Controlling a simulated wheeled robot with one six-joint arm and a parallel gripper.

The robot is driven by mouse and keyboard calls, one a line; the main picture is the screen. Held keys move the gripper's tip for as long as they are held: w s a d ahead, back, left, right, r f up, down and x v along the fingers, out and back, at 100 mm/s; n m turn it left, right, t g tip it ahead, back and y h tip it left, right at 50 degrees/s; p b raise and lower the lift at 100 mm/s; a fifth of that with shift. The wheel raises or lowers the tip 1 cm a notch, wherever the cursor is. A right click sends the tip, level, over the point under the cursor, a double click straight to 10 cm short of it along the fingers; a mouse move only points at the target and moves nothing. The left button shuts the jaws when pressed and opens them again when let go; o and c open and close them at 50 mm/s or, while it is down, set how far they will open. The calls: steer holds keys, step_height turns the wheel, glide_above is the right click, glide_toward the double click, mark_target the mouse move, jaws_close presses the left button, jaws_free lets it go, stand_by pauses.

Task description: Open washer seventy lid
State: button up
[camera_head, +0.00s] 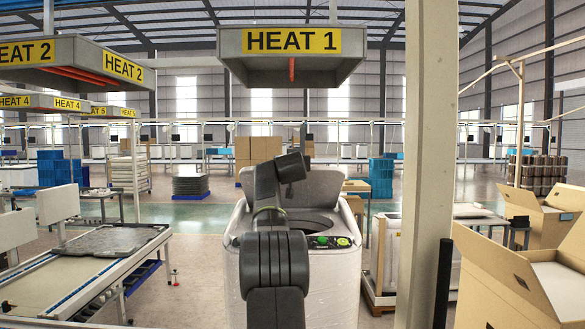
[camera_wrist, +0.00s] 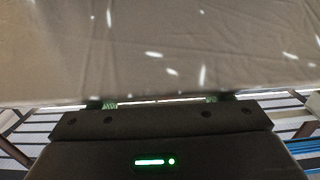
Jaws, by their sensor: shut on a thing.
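The washer (camera_head: 341,282) is a pale top-loading machine directly in front of me, partly hidden by my arm. A control strip (camera_head: 330,241) with green and yellow marks lies at the front edge. In the wrist view my gripper (camera_wrist: 160,101) is at the edge of a grey, white-flecked panel, which appears to be the lid (camera_wrist: 160,50), and is shut on it. My arm hides the fingertips in the head view. No number on the washer is readable.
A tan post (camera_head: 424,180) stands close on the right, with open cardboard boxes (camera_head: 515,270) beyond it. A conveyor table (camera_head: 75,265) with a grey panel is on the left. A "HEAT 1" hood (camera_head: 292,62) hangs above. Floor shows between conveyor and washer.

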steer(key=shift+w+r, duration=0.6)
steer(key=shift+w, duration=0.15)
steer(key=shift+w, duration=0.1)
steer(key=o, duration=1.4)
steer(key=shift+w+a+f, duration=0.1)
steer(key=shift+f, duration=0.1)
steer(key=shift+s+f+b, duration=0.15)
steer(key=shift+s+b, duration=0.5)
steer(key=shift+b, duration=0.15)
steer(key=s+b, duration=0.2)
steer(key=s, duration=0.2)
steer(key=s+b, duration=0.2)
steer(key=s, duration=0.2)
steer(key=s+b, duration=0.2)
steer(key=s, duration=0.2)
steer(key=shift+s+r+b, duration=0.35)
steer(key=shift+s+r, duration=0.05)
